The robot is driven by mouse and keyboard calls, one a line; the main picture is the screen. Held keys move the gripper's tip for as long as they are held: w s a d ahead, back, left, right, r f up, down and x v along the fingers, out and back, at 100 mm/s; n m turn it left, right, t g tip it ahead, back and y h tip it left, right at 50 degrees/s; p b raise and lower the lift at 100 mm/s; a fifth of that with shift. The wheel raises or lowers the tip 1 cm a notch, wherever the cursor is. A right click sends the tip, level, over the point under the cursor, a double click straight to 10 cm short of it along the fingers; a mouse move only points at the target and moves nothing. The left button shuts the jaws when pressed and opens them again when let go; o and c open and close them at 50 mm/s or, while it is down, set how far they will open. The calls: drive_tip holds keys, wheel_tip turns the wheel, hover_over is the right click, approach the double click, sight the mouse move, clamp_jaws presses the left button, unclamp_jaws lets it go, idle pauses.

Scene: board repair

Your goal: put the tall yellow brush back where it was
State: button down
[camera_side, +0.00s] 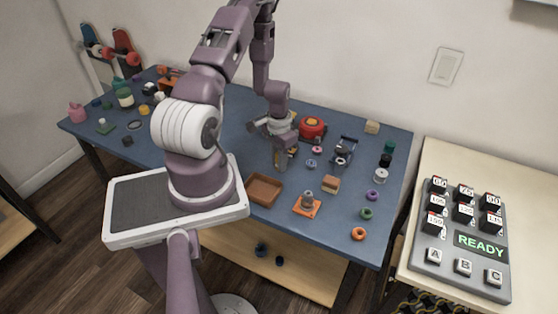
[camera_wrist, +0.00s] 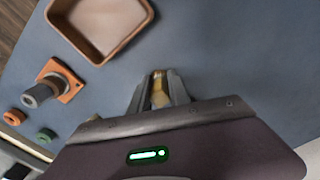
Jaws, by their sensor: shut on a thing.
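My gripper (camera_side: 282,153) points down over the middle of the blue table in the side view. It is shut on a yellowish, upright thing, which I take to be the tall yellow brush (camera_wrist: 159,91), seen end-on between the two fingers in the wrist view. In the side view a small yellowish part of the brush (camera_side: 280,161) shows at the fingers. Most of the brush is hidden by the gripper. I cannot tell whether its lower end touches the table.
A brown open tray (camera_side: 250,197) lies in front of my gripper. Right of it are an orange plate with a grey peg (camera_side: 308,200) and a wooden block (camera_side: 331,184). A red round thing (camera_side: 312,125) and a dark rack (camera_side: 343,150) stand behind. Small coloured rings lie along the right.

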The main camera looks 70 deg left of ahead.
drive_tip(key=c, duration=1.2)
unclamp_jaws()
drive_tip(key=shift+c, duration=0.2)
wheel_tip(320, 180, up, 12)
drive_tip(key=shift+r, duration=0.1)
drive_tip(key=w+d+r+m+t+y, duration=0.1)
drive_tip(key=w+d+r+m+t, duration=0.15)
drive_tip(key=d+r, duration=1.3)
drive_tip(key=s+d+r+m+t+h, duration=0.1)
drive_tip(key=s+d+r+t, duration=0.2)
drive_tip(key=s+d+r, duration=0.6)
drive_tip(key=shift+s+d+r, duration=0.25)
drive_tip(key=shift+s+d, duration=0.3)
drive_tip(key=shift+d, duration=0.15)
